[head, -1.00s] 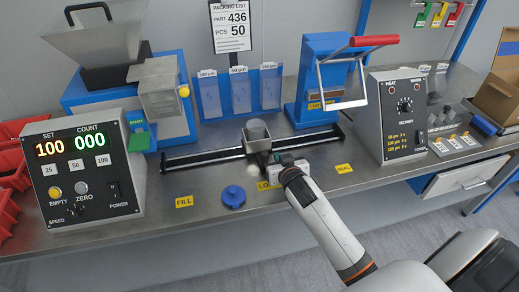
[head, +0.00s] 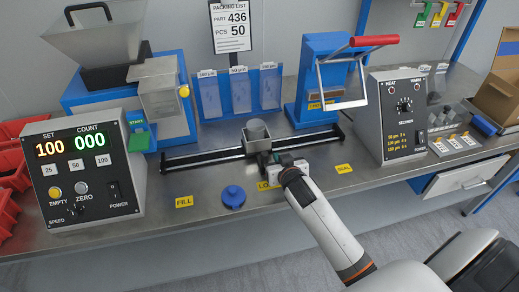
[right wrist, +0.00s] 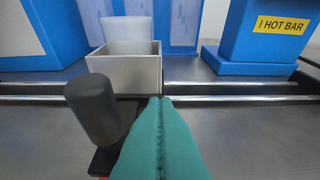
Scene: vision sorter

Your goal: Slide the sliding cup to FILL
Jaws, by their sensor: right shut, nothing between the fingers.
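The sliding cup (head: 257,129) is a grey cup in a box-like carriage on the dark rail (head: 205,158), near the rail's middle. In the right wrist view the carriage (right wrist: 124,72) stands ahead, with a dark upright knob (right wrist: 93,108) at its front left. My right gripper (right wrist: 158,102) is shut and empty, its teal fingers just right of the knob; whether they touch it I cannot tell. In the head view my right gripper (head: 276,166) is beside the carriage's front. The yellow FILL label (head: 184,202) lies on the bench at the rail's left. My left gripper is out of view.
A blue feeder with a hopper (head: 105,45) stands behind the rail's left end, a blue hot bar press (head: 320,75) behind the right. A round blue knobbed piece (head: 233,197) lies in front of the rail. A counter box (head: 83,168) stands at left.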

